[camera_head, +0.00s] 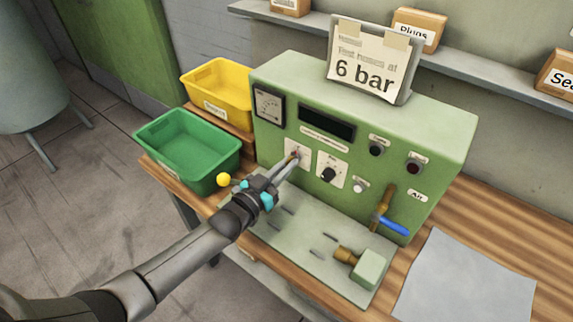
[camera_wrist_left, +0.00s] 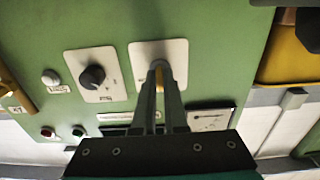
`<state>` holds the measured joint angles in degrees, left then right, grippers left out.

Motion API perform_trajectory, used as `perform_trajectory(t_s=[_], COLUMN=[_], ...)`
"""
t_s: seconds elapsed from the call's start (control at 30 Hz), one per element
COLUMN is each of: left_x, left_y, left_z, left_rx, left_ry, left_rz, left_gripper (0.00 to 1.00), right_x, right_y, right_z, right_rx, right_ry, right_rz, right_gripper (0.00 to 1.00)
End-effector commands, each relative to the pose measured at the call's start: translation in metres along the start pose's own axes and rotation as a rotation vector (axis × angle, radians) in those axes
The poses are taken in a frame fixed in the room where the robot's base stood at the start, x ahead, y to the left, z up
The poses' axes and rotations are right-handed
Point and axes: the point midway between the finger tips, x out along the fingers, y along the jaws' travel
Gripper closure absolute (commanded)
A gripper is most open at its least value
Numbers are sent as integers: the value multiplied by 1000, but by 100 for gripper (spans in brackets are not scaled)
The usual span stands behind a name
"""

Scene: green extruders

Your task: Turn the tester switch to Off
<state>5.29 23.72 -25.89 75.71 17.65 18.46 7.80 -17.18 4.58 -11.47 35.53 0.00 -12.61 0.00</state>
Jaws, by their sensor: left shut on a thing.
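The green tester (camera_head: 350,130) stands on the wooden bench. Its switch plate, a white square (camera_head: 299,146), is on the front panel below the dark display; it also shows in the wrist view (camera_wrist_left: 178,49). My left gripper (camera_head: 293,158) reaches the plate from the front left, its fingers shut on the small orange-brown switch lever (camera_wrist_left: 160,77). The fingers hide most of the lever, and the plate's lettering is too small to read, so I cannot tell its setting. My right gripper is out of view.
Right of the switch are a black knob (camera_head: 327,174), small buttons and a blue-handled valve (camera_head: 394,227). A green bin (camera_head: 190,150) and yellow bin (camera_head: 217,92) stand to the left. A brass-ended green fitting (camera_head: 371,268) lies on the tray in front.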

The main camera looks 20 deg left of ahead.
Motion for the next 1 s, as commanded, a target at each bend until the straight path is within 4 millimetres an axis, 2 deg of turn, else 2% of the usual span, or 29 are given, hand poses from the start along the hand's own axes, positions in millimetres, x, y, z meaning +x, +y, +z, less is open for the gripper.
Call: perform_trajectory(t_s=[0.2, 0.23, 0.5, 0.77, 0.87, 1.0], left_x=[0, 0, 0, -1, -7, -24], left_y=[0, 0, 0, 0, 0, 0], left_z=[1, 1, 0, 0, 0, 1], left_rx=[-3, -3, -1, -1, -1, -1], left_ry=[-2, -2, -1, -1, -1, -3], left_rz=[-1, -1, -1, 0, -1, 0], left_gripper=[100, 88, 60, 60, 60, 60], right_x=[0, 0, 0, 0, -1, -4], right_y=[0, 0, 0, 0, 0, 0], right_z=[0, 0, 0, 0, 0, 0], right_rx=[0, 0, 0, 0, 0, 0], right_ry=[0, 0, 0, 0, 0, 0], right_rz=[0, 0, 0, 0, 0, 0], right_gripper=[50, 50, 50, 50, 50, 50])
